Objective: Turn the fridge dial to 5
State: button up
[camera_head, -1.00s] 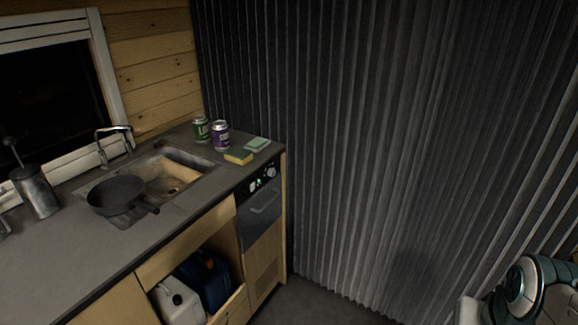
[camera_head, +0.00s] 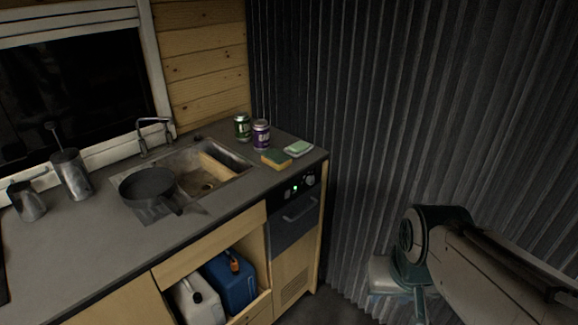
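The fridge (camera_head: 295,222) is built into the right end of the counter, with a dark front and a handle bar. Its dial (camera_head: 309,181) is a small pale round knob at the right of the black control strip, beside a small green light (camera_head: 295,188). The dial's setting is too small to read. My arm reaches in from the right edge, right of the fridge and apart from it. The fingers of my gripper cannot be made out.
The counter (camera_head: 95,238) holds a sink with a pan (camera_head: 147,184), two cans (camera_head: 261,134), a sponge (camera_head: 276,159) and a soap dish (camera_head: 298,149). Jugs (camera_head: 232,283) stand in the open cupboard below.

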aim_at(309, 181)
jog(key=z, duration=0.1)
jog(key=i, duration=0.95)
jog(key=z, duration=0.5)
